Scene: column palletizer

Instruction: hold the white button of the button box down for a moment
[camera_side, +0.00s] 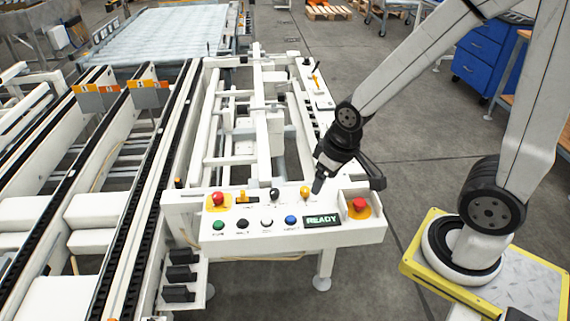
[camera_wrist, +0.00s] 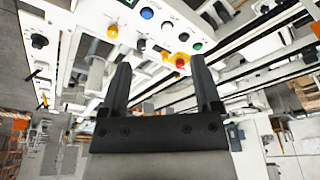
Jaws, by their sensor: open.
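The button box (camera_side: 230,243) is a white panel at the front end of the frame. Its white button (camera_side: 266,222) sits in the front row, between a black button (camera_side: 242,224) and a blue button (camera_side: 290,220). In the wrist view the white button (camera_wrist: 167,25) shows near the top, beyond my fingertips. My gripper (camera_side: 318,187) is over the back right part of the panel, close to the yellow lamp (camera_side: 304,191) and apart from the white button. In the wrist view my gripper (camera_wrist: 160,65) is open, with nothing between its fingers.
A red mushroom button (camera_side: 217,198), a yellow switch (camera_side: 242,196) and a black knob (camera_side: 274,194) stand in the back row. A green button (camera_side: 218,225) is at front left. A red emergency stop (camera_side: 360,204) is at right.

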